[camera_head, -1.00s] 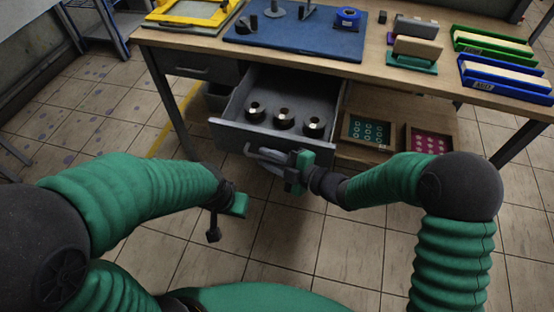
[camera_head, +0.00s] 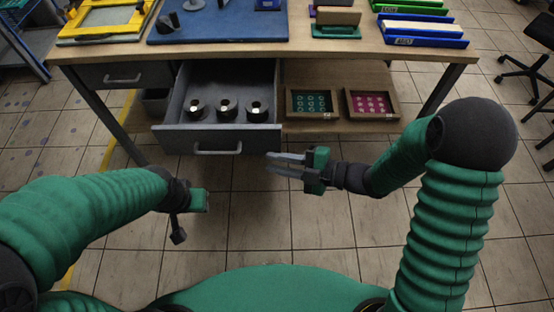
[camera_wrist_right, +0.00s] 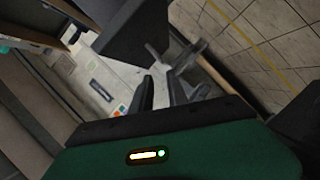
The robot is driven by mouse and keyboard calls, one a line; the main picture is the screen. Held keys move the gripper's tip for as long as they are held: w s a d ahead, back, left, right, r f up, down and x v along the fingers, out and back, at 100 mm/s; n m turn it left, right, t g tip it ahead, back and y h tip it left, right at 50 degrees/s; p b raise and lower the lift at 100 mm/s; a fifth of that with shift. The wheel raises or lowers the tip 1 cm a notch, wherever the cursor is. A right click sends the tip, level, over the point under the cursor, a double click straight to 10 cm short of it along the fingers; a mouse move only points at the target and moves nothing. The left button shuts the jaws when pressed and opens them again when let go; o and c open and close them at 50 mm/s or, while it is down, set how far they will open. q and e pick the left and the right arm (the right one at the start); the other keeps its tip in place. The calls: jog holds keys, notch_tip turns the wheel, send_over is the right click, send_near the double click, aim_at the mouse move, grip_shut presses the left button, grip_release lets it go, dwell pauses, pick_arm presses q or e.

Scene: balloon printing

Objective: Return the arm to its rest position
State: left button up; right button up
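My right gripper (camera_head: 268,163) is empty, in front of the workbench and to the right of the open drawer's handle (camera_head: 217,151). It points left, its fingers slightly apart, with floor visible around it. In the right wrist view, the two dark fingers (camera_wrist_right: 160,92) also show a gap with nothing held between them. My right arm is bent at the elbow. My left gripper (camera_head: 180,230) hangs over the floor at left-centre, apart from the bench; its fingers are too unclear to judge.
The grey drawer (camera_head: 165,128) is pulled out and holds three dark round parts (camera_head: 228,109). The workbench top (camera_head: 335,47) carries a blue mat (camera_head: 250,29) and trays. On a lower shelf are a teal-patterned box (camera_head: 311,102) and a pink-patterned box (camera_head: 372,103). Tiled floor lies open below.

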dwell(0.3)
jog(key=w+d+f+m+t+h, duration=0.2)
jog(key=w+d+m+h, duration=0.1)
jog(key=d+m+h, duration=0.35)
jog(key=w+d+f+m+t+h, duration=0.1)
jog(key=w+d+f+m+h, duration=0.15)
jog(key=d+m+h, duration=0.35)
jog(key=s+d+m+g+h, duration=0.2)
jog(key=s+d+m, duration=0.3)
jog(key=d+m, duration=0.1)
jog(key=s+r+m+g+p, duration=0.2)
jog(key=s+m+g, duration=0.2)
jog(key=s+m, duration=0.45)
notch_tip(320, 180, up, 14)
jog(key=s+n+p, duration=0.1)
jog(key=p, duration=1.3)
jog(key=shift+s+f+n, duration=0.15)
jog(key=shift+f+n, duration=0.05)
jog(key=shift+n, duration=0.1)
